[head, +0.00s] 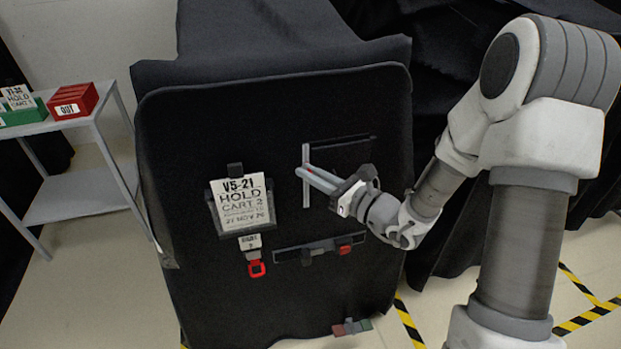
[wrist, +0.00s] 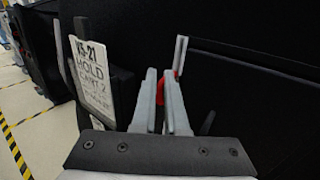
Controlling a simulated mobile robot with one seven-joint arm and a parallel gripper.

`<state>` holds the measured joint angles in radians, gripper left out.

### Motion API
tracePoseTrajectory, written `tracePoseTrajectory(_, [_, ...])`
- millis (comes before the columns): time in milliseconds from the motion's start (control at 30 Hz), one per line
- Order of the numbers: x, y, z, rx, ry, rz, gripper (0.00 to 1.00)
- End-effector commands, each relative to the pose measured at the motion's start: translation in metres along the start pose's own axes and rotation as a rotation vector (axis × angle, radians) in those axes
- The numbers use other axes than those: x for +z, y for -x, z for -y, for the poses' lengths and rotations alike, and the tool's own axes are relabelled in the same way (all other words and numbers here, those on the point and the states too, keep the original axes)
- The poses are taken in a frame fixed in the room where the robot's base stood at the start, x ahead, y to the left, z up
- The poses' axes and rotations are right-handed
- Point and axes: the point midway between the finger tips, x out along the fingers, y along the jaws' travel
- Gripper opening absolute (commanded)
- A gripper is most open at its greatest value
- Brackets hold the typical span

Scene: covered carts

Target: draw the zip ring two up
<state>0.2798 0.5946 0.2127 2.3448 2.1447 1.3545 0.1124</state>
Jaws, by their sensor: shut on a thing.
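The dark covered cart front carries a short upright grey zip track (head: 306,152), which also shows in the wrist view (wrist: 181,52). My gripper (head: 304,172) reaches in from the right, its fingertips at about the middle of the track. In the wrist view my gripper (wrist: 160,75) is shut on a small red zip ring (wrist: 160,92), seen between and beside the fingers. The fingers hide most of the ring, and its link to the track cannot be made out.
A "V5-21 HOLD CART 2" card (head: 241,203) hangs left of the track, with a red ring tag (head: 257,268) below. A dark rail (head: 320,248) with a red block (head: 345,249) lies under my gripper. A grey side table (head: 85,195) bears a red "OUT" box (head: 73,101).

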Motion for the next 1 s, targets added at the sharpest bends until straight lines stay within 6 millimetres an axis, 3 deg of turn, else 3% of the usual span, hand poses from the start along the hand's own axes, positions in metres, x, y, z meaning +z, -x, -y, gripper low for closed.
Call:
tracePoseTrajectory(33, [0.016,0.0,0.0,-0.001,0.002,0.001,0.0])
tracePoseTrajectory(200, [0.034,0.001,0.0,-0.001,0.0,0.0,0.0])
tracePoseTrajectory(633, [0.037,0.0,0.0,-0.001,0.0,0.0,0.0])
tracePoseTrajectory(667, [0.037,0.0,0.0,-0.001,0.0,0.0,0.16])
tracePoseTrajectory(700, [0.036,0.0,0.0,-0.001,0.0,0.0,0.23])
tracePoseTrajectory(1000, [0.036,0.001,0.0,-0.001,0.0,0.0,0.24])
